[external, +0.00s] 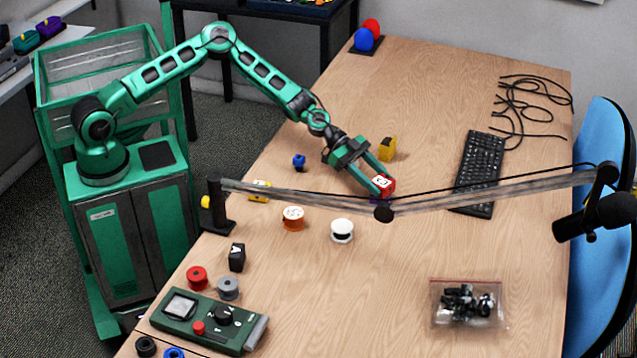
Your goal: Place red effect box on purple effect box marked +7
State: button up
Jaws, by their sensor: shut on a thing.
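My gripper (378,181) reaches over the middle of the table, shut on a small red box (389,183) with a white marked face. A bit of a purple box (375,199) shows just below the red box. The microphone boom and my gripper hide most of the purple box, and its marking cannot be read. I cannot tell whether the red box touches the purple one or hangs a little above it.
A microphone boom (290,193) crosses the table in front of my gripper. A yellow box (387,148) stands behind. White (342,230) and orange (293,218) spools stand in front. A keyboard (480,172) lies right.

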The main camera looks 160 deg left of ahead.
jog(key=o, duration=1.2)
jog(key=shift+c, duration=0.2)
jog(key=shift+r, duration=0.1)
jog(key=v, duration=1.2)
